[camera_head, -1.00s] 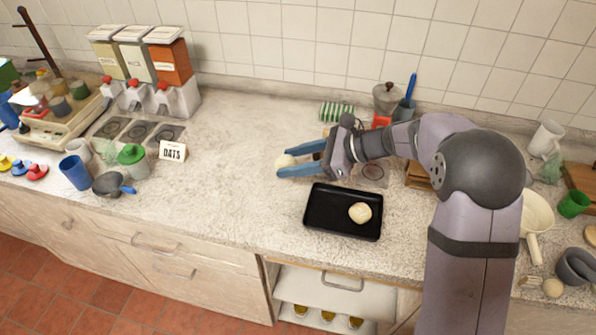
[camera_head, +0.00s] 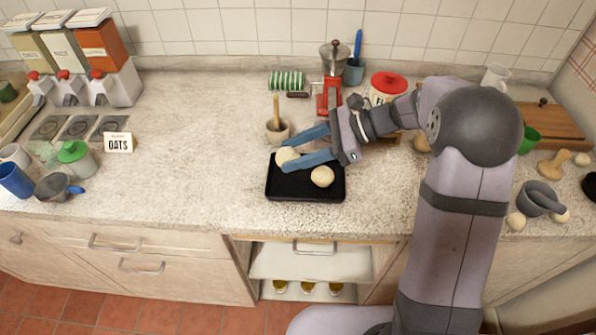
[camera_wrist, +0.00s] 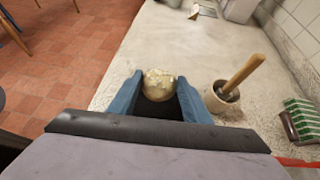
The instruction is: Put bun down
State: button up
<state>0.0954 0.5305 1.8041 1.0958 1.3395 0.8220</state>
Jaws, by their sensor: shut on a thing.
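My gripper (camera_head: 292,156) has blue fingers and is shut on a pale round bun (camera_head: 286,155). In the wrist view the bun (camera_wrist: 159,85) sits between the fingertips. The held bun is over the back left part of a black baking tray (camera_head: 306,196). I cannot tell whether it touches the tray. A second bun (camera_head: 322,176) lies on the tray, just in front of the fingers. The tray's back right part is hidden by my gripper.
A green striped roll (camera_head: 287,80) and a red grinder (camera_head: 330,92) are further back. The counter between sign and tray is clear.

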aim_at(296, 179)
jog(key=shift+f+p, duration=0.4)
jog(key=shift+f, duration=2.95)
jog(key=shift+f, duration=0.1)
jog(key=o, duration=1.1)
jog(key=shift+c, duration=0.2)
jog(key=b+v, duration=0.2)
jog(key=v, duration=1)
jog(key=shift+b, duration=0.3)
